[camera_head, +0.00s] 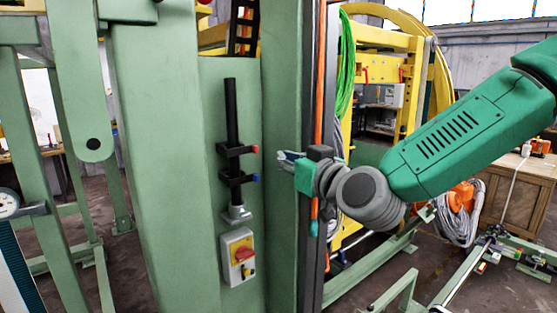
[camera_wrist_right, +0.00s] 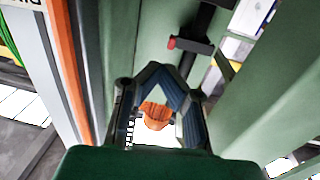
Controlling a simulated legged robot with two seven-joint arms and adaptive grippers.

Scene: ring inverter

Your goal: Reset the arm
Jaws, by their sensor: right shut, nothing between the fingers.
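My right gripper (camera_head: 288,160) comes in from the right of the head view. Its fingers are shut and empty, beside a dark vertical post. In the right wrist view its fingertips (camera_wrist_right: 168,75) come together against green metal. A black vertical rod (camera_head: 232,110) on the green machine frame stands left of the gripper, apart from it. The rod carries an upper black bracket (camera_head: 236,150) with a red tip and a lower one (camera_head: 237,179) with a blue tip. I cannot tell which part is the arm. My left gripper is not in view.
A switch box (camera_head: 238,257) with a red-and-yellow switch sits below the rod. The green frame (camera_head: 165,150) fills the left and middle. An orange cable (camera_head: 319,100) runs down the dark post. A yellow frame (camera_head: 385,40) and a wooden crate (camera_head: 517,185) stand behind.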

